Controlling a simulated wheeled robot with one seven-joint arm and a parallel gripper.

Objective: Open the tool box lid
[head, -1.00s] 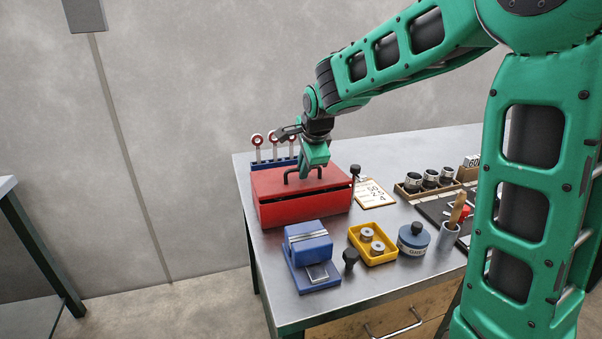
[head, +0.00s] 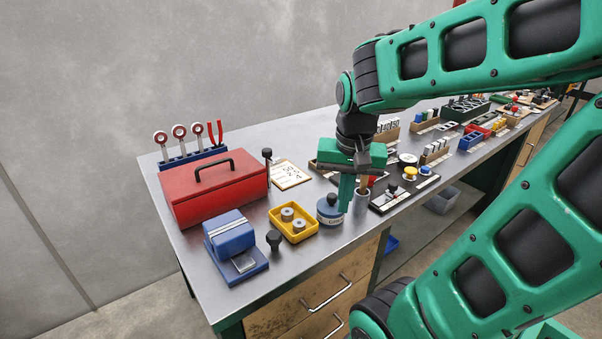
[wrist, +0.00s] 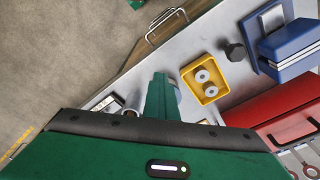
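The red tool box (head: 214,190) stands at the left end of the bench with its lid shut. Its black bar handle (head: 213,168) is on top of the lid. Part of the red box (wrist: 275,112) shows at the right of the wrist view. My gripper (head: 346,207) points down, well to the right of the tool box, in front of or above the round blue-grey tin (head: 327,211). Its green fingers (wrist: 158,98) appear together in the middle of the wrist view, with nothing seen between them. Whether they touch the tin cannot be told.
A blue block-shaped device (head: 229,234), a black knob (head: 274,238) and a yellow tray (head: 294,235) with two metal rings stand in front of the box. A blue rack (head: 192,157) with ring-ended tools is behind it. A paper card (head: 290,174) lies right of it.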

